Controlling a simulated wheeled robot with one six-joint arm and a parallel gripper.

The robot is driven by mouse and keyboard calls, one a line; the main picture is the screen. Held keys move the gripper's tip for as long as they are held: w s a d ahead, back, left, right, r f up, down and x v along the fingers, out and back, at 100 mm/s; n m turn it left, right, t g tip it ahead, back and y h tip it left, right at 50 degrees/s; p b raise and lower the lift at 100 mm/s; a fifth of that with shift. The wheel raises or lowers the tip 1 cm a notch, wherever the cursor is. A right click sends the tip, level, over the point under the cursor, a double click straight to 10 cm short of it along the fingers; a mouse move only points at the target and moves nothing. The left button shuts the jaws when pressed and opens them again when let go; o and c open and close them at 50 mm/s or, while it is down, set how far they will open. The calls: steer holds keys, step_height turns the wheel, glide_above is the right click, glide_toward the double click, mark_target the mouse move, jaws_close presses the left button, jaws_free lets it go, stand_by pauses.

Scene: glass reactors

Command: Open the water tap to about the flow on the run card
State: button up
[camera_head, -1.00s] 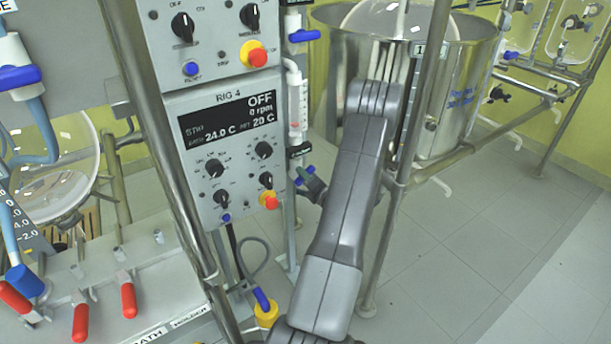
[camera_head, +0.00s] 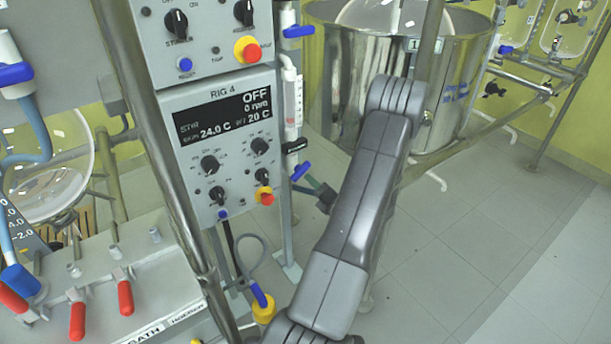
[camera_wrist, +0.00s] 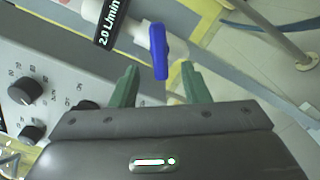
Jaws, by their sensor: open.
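The tap's blue lever (camera_head: 301,172) sits low on the pipe to the right of the RIG 4 panel, under a clear flow tube (camera_head: 292,100). In the wrist view the lever (camera_wrist: 160,50) points down the picture, from a white fitting. Beside it a black label (camera_wrist: 107,22) reads 2.0 L/min. My gripper (camera_wrist: 160,78) is open, with one green finger on each side of the lever's lower end and gaps between. In the head view my gripper (camera_head: 313,186) is small and partly hidden by my arm. No card that I can identify as the run card is readable.
The RIG 4 panel (camera_head: 223,125) with several knobs stands left of the tap. Another blue lever (camera_head: 299,31) is higher on the pipe. A metal post (camera_head: 160,140) and a steel vessel (camera_head: 455,80) stand nearby. The floor at right is clear.

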steer(key=v, duration=0.6)
steer(key=shift+s, duration=0.15)
steer(key=shift+d, duration=0.1)
